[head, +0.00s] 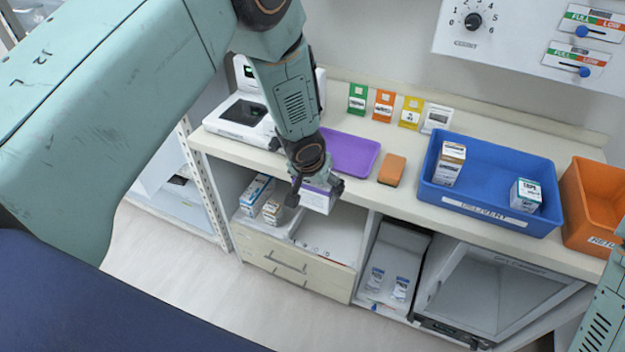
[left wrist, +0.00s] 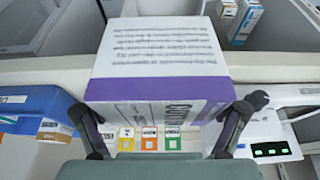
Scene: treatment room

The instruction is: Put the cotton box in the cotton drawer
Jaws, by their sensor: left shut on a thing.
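The cotton box (head: 317,200) is white with a purple band. My left gripper (head: 315,190) is shut on it at the counter's front edge, above the drawer unit. In the left wrist view the box (left wrist: 160,75) sits between the two fingers, with print on its white and purple faces. The pale wood drawer unit (head: 320,272) is below the counter with dark handles. I cannot read a cotton label on it. Part of my right arm shows at the lower right; its gripper is outside the view.
A purple tray (head: 350,153), an orange block (head: 392,169), a blue delivery bin (head: 490,205) and an orange bin (head: 597,195) stand on the counter. Boxes (head: 257,190) sit under the counter on the left. A glass-front cabinet (head: 495,290) stands lower right. The floor in front is clear.

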